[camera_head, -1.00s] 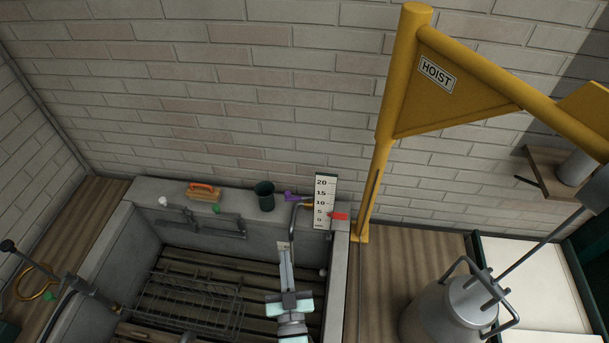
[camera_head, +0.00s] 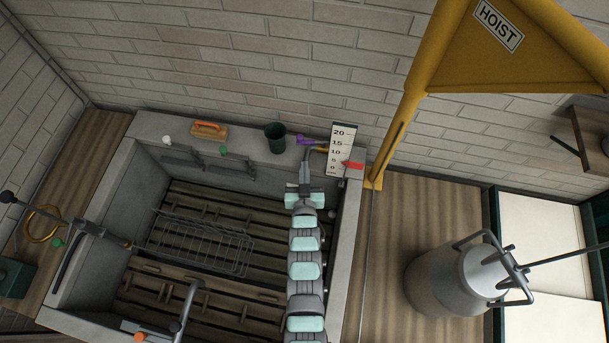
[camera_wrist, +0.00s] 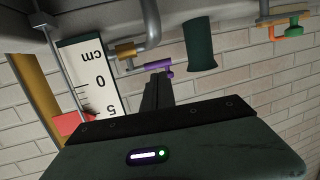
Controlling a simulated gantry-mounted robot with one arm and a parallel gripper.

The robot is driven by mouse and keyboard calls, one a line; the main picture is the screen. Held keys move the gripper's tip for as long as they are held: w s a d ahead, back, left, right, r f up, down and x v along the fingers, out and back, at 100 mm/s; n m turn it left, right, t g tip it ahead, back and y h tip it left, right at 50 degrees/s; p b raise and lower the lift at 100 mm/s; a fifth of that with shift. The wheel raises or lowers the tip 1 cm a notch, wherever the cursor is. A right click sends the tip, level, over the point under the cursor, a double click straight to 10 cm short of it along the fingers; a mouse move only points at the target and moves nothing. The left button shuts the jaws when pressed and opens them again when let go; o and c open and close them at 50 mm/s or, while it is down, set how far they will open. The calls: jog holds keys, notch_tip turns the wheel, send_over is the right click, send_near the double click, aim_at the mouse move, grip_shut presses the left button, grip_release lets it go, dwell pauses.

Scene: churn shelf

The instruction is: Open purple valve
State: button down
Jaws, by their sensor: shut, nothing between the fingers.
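The purple valve (camera_head: 307,140) is a small lever handle on a brass tap at the back rim of the trough, left of the white scale board. In the wrist view, which is upside down, the purple handle (camera_wrist: 157,67) sits beside the brass fitting and the grey spout pipe. My gripper (camera_wrist: 158,76) is shut and empty, its dark fingertips overlapping the handle's edge in that view. I cannot tell whether they touch it. In the head view my arm reaches up from below toward the spout, and the fingertips are not clearly visible.
The grey spout (camera_head: 308,158) curves down close to my arm. The scale board (camera_head: 340,145) with a red pointer (camera_head: 353,165) stands just right. The yellow hoist post (camera_head: 395,140) rises at the right.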

aim_at(302, 143)
jog(key=shift+w+f+p, duration=0.2)
jog(key=shift+w+p, duration=0.15)
jog(key=shift+w, duration=0.85)
jog(key=shift+w+f+p, duration=0.2)
jog(key=shift+w+p, duration=0.1)
jog(key=shift+w, duration=0.9)
jog(key=shift+w+f+p, duration=0.2)
jog(key=shift+w+p, duration=0.15)
jog(key=shift+w, duration=0.85)
jog(key=shift+f, duration=0.1)
jog(key=shift+w+a+f+b, duration=0.15)
jog(key=shift+w+f+b, duration=0.15)
jog(key=shift+b, duration=0.75)
jog(key=shift+w+a+b, duration=0.15)
jog(key=shift+w+b, duration=0.1)
jog(key=shift+b, duration=0.3)
jog(key=shift+w+a+r, duration=0.1)
jog(key=shift+w+r, duration=0.05)
jog(key=shift+r, duration=0.15)
